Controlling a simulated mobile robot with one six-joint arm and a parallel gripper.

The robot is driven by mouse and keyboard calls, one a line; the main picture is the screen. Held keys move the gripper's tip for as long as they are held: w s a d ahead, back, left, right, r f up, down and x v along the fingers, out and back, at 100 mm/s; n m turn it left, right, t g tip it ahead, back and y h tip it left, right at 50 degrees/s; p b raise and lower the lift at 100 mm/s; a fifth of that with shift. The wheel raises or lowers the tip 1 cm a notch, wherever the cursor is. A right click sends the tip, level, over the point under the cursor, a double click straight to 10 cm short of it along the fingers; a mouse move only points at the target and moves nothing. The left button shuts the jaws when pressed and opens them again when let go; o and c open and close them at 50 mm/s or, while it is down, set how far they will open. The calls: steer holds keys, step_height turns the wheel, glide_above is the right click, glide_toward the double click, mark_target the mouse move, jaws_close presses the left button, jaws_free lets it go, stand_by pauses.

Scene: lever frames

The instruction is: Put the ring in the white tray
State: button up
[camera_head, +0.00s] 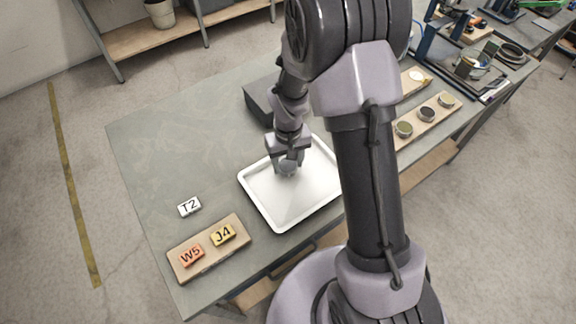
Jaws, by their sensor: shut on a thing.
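The white tray (286,208) lies on the green-grey table, a shallow rectangle with a raised rim. My arm covers part of its right side. My gripper (287,168) points down over the upper middle of the tray and is shut on the ring. The ring is mostly hidden by the fingers, and only a small grey shape shows at the fingertips. I cannot tell whether it touches the tray floor.
A dark box (262,100) stands behind the tray. A wooden board (208,262) with blocks W5 and J4 lies front left, and a white T2 tag (189,207) lies near it. A board with round pots (427,114) is at right. The table's left is clear.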

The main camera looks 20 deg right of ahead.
steer(key=shift+w+f, duration=0.1)
steer(key=shift+f, duration=0.6)
steer(key=shift+r, duration=0.15)
steer(key=o, duration=1.6)
steer(key=shift+c, duration=0.2)
